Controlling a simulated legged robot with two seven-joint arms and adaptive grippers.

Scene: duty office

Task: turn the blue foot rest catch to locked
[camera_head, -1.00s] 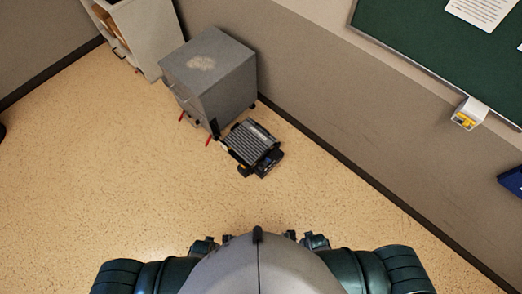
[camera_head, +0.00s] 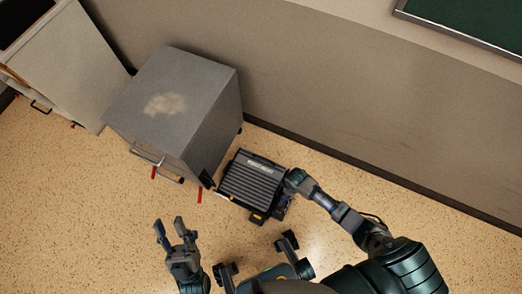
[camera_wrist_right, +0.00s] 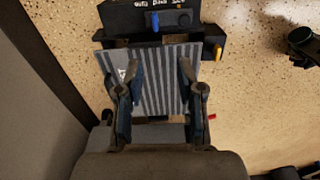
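The foot rest (camera_head: 250,185), with a grey ribbed plate in a black frame, sits on the floor by a grey cabinet. In the right wrist view its plate (camera_wrist_right: 160,90) lies beneath my gripper. The blue catch (camera_wrist_right: 155,21) stands on the black panel beside a dark round knob, beyond my fingertips; I cannot make it out clearly in the head view. My right gripper (camera_wrist_right: 160,68) is open and empty, its fingers spread over the plate; in the head view it is at the foot rest's right side. My left gripper (camera_head: 168,228) is open and empty above the floor, left of the foot rest.
The grey cabinet (camera_head: 175,100), with red parts low on its front, stands close on the left. An orange tab (camera_wrist_right: 219,52) is on the foot rest's edge. The wall (camera_head: 330,90) runs behind. The floor (camera_head: 90,200) at left is clear.

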